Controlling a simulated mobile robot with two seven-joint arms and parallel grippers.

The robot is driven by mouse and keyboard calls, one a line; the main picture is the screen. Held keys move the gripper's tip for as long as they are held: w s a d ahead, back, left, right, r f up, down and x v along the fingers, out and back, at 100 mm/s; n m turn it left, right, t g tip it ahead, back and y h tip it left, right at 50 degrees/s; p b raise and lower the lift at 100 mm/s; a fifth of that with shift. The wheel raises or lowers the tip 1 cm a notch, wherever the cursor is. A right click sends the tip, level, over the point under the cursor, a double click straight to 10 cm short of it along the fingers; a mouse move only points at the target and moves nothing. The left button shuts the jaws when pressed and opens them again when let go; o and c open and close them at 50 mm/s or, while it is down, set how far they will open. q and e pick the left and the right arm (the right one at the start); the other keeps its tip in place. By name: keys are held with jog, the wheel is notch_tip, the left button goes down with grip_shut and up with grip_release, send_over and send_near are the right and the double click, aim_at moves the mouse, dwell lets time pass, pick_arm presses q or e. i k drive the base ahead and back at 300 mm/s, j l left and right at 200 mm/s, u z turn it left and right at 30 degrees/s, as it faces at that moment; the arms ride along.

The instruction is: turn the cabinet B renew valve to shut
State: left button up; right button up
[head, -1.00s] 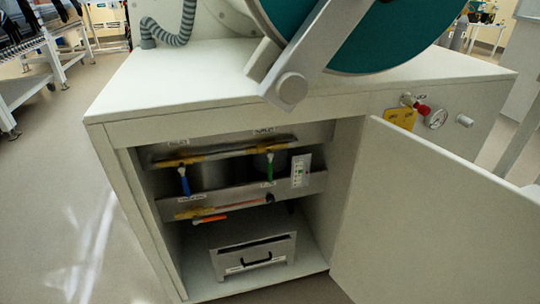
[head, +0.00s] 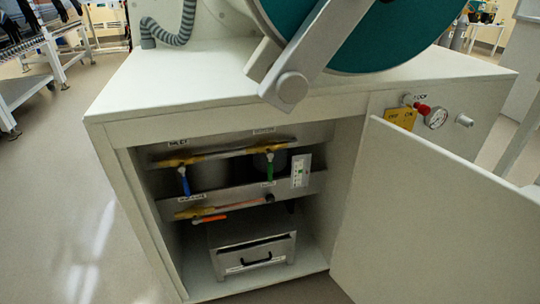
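Inside the open cabinet, several valves sit on pipes, and their small labels are too blurred to read. A valve with a blue handle (head: 185,183) hangs down at the upper left. A valve with a green handle (head: 269,168) hangs down at the upper right. A valve with an orange handle (head: 210,219) is on the lower pipe, its handle lying along the pipe to the right. I cannot tell from the labels which one is the renew valve, or whether this is cabinet B. Neither gripper is in view.
The cabinet door (head: 430,225) stands open at the right. A metal box with a black handle (head: 254,253) is on the cabinet floor. The floor (head: 60,210) at left is clear.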

aim_at(195, 221)
jog(key=i+j+u, duration=0.35)
jog(key=i+j+z, duration=0.35)
jog(key=k, duration=0.4)
jog(key=j, duration=0.25)
jog(key=i+u, duration=0.05)
